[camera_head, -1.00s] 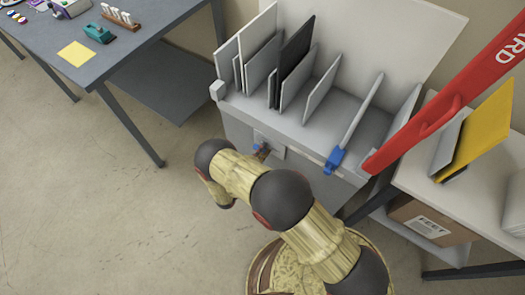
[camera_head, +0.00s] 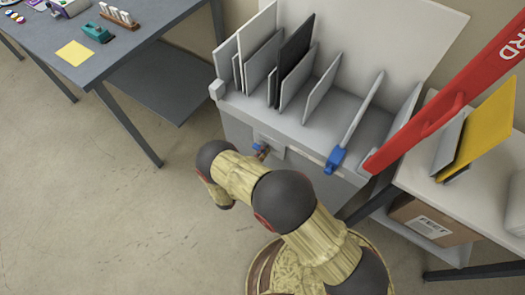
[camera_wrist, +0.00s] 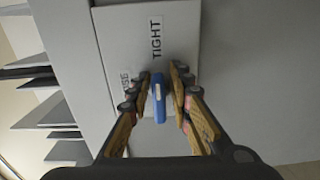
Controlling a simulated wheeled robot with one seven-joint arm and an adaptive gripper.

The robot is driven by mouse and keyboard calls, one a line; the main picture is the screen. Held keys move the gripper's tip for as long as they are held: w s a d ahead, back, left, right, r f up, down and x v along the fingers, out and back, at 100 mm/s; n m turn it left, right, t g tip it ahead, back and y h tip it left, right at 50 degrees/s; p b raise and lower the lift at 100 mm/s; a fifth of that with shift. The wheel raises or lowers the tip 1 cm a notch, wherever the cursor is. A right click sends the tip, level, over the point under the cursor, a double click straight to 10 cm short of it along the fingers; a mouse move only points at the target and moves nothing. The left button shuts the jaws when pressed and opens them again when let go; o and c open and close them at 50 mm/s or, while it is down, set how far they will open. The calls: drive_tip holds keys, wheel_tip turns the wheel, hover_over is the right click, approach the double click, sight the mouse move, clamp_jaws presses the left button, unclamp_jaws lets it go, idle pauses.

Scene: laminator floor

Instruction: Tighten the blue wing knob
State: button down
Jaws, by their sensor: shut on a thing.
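The blue wing knob (camera_wrist: 158,104) is in the middle of the wrist view, on a pale plate (camera_wrist: 190,30) marked "TIGHT" and a partly covered word ending in "SE". My gripper (camera_wrist: 159,82) has a finger on each side of the knob and is shut on it. In the head view a small blue part of the knob (camera_head: 257,146) shows at the front of the grey cabinet (camera_head: 237,126), beside my gripper (camera_head: 263,151). My arm is in front of the cabinet there, and the fingertips are small in that view.
Upright grey, white and black panels (camera_head: 292,65) stand in the cabinet top. A blue clamp-like part (camera_head: 335,159) is on its front edge. A red arm (camera_head: 450,100) slants above a right-hand table with a yellow panel (camera_head: 483,130). Open floor (camera_head: 90,220) lies to the left.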

drive_tip(key=c, duration=2)
unclamp_jaws()
drive_tip(key=shift+w+a+r, duration=0.15)
drive_tip(key=shift+a+r, duration=0.05)
drive_tip(key=shift+r, duration=0.05)
drive_tip(key=shift+o, duration=0.8)
drive_tip(key=shift+d+f, duration=0.1)
drive_tip(key=shift+s, duration=0.2)
drive_tip(key=v, duration=1.2)
drive_tip(key=shift+w, duration=0.15)
